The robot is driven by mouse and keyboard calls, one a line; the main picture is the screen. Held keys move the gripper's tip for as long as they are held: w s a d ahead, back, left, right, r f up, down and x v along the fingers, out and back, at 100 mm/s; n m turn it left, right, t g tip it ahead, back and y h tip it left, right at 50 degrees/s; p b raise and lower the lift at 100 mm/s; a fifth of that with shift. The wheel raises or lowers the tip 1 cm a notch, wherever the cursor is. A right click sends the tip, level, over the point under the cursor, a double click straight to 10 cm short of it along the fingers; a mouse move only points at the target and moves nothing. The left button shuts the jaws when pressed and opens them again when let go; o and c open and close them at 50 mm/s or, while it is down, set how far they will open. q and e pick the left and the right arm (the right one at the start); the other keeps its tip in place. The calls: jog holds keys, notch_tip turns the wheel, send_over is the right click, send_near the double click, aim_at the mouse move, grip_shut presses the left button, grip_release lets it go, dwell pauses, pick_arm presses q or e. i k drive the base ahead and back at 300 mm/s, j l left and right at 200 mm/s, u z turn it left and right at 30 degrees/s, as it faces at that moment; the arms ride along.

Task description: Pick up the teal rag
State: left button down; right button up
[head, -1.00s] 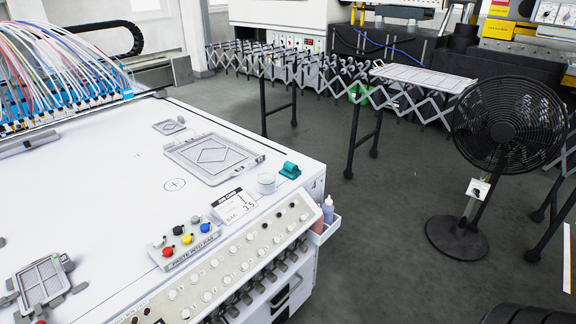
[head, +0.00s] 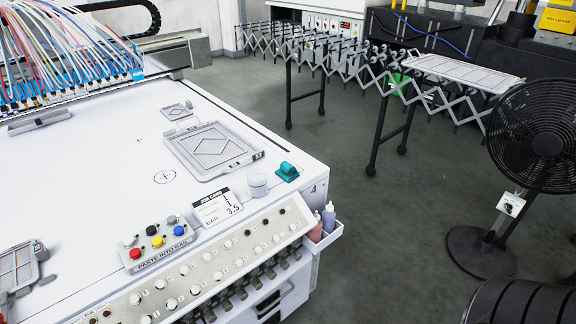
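The teal rag (head: 287,171) lies as a small folded or bunched bundle on the white machine top (head: 105,180), close to its right edge. It is just right of a small clear round cup (head: 257,184) and below the right end of a grey framed screen with a diamond mark (head: 212,149). Nothing covers the rag. Neither of my grippers shows in the head view, so their state is not visible.
A job card (head: 217,208) and a colored button box (head: 157,245) lie left of the cup. A side bin with bottles (head: 323,235) hangs at the machine's corner. A black fan (head: 535,140) stands right. Grey floor (head: 390,220) between is clear.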

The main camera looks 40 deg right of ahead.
aim_at(287, 172)
jog(key=l+u, duration=0.2)
jog(key=l, duration=0.4)
jog(key=l+u, duration=0.15)
jog(key=l, duration=0.45)
jog(key=k+l+u, duration=0.2)
jog(key=l, duration=0.4)
jog(key=i, duration=0.1)
